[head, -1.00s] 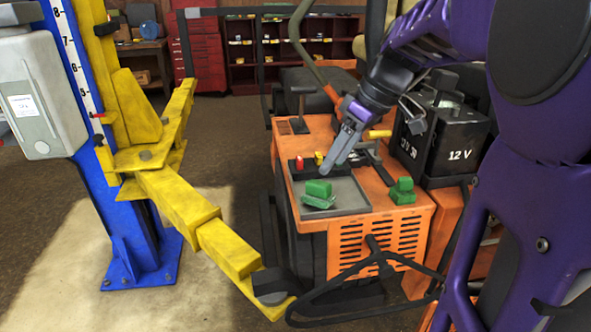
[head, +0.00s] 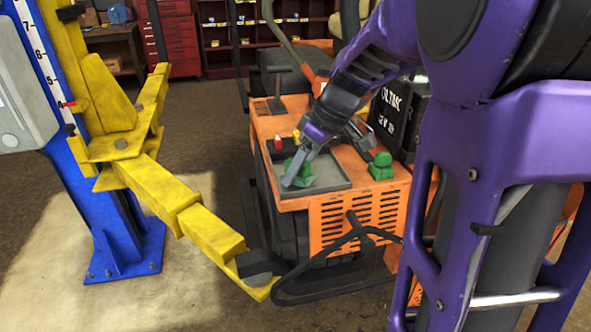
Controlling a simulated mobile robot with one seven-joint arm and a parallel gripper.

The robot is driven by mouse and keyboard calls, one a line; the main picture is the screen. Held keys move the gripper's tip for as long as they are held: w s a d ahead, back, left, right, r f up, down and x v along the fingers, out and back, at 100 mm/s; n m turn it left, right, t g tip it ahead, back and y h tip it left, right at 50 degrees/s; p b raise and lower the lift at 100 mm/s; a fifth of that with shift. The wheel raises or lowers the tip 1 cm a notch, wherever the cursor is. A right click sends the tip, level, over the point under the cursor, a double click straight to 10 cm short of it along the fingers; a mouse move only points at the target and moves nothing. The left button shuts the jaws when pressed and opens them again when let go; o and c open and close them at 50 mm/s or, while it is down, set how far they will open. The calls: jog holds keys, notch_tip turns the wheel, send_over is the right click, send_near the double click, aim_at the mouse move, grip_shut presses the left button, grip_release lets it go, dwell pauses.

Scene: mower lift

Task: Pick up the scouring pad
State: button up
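A green object (head: 305,181), possibly the scouring pad, lies in a shallow grey tray (head: 331,185) on the orange mower's top. A second green object (head: 381,168) sits on the orange surface right of the tray. I cannot tell from their shapes which is the pad. My gripper (head: 291,180) points down and to the left over the tray. Its fingers overlap the green object in the tray and hide part of it. Whether they touch it, and how far apart they are, I cannot tell.
A red item (head: 278,143) stands at the tray's back edge. A black battery (head: 391,116) stands behind the second green object, partly behind my arm. A yellow lift arm (head: 210,237) reaches in at left from a blue post (head: 128,225).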

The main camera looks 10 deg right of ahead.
grip_shut()
jog(key=shift+r, duration=0.15)
